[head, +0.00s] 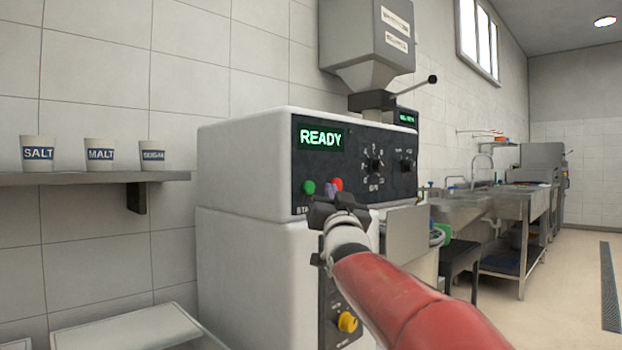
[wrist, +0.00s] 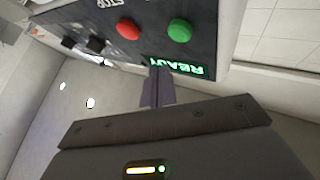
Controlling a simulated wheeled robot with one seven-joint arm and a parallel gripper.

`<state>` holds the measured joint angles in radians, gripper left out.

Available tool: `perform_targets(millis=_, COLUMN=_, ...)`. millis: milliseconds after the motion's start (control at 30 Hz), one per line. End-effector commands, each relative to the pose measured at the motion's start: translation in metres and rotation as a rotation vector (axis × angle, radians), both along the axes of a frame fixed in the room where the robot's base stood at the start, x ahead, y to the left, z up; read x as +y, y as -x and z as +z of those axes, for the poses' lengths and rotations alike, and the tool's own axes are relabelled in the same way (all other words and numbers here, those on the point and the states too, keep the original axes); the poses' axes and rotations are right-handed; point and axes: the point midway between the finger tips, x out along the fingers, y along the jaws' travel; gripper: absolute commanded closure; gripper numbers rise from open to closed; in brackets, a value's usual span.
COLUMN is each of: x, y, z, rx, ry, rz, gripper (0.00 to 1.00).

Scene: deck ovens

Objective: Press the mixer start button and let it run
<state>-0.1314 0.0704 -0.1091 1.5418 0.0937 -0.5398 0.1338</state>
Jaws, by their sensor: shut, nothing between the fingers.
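The mixer (head: 245,155) is a white machine with a black control panel whose display (head: 321,138) reads READY in green. A round green button (head: 309,187) sits under the display at left, above a partly hidden label beginning "STA". A red button (head: 337,184) is to its right. In the wrist view the panel is upside down, with the green button (wrist: 180,30), the red button (wrist: 128,28) marked STOP, and the display (wrist: 178,68). My gripper (head: 331,189) is shut and empty in front of the panel. Its fingertips (wrist: 158,72) appear over the display's edge; contact is not visible.
A grey hopper (head: 367,45) hangs above the mixer. Knobs (head: 376,165) sit right of the display, and a yellow knob (head: 347,322) is lower down. A shelf (head: 80,179) with cups is at left. A sink bench (head: 480,208) stands at right beside open floor.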

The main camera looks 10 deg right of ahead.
Motion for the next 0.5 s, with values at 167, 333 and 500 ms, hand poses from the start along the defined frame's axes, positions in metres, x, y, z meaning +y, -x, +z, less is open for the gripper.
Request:
perform_targets(millis=167, x=0.012, y=-0.015, z=0.001, rx=0.001, ry=0.000, rz=0.002, gripper=1.00)
perform_targets(millis=333, x=0.016, y=-0.022, z=0.000, rx=0.001, ry=0.000, rz=0.000, gripper=1.00)
perform_targets(millis=500, x=0.017, y=-0.023, z=0.000, rx=0.000, ry=0.000, rz=0.000, gripper=1.00)
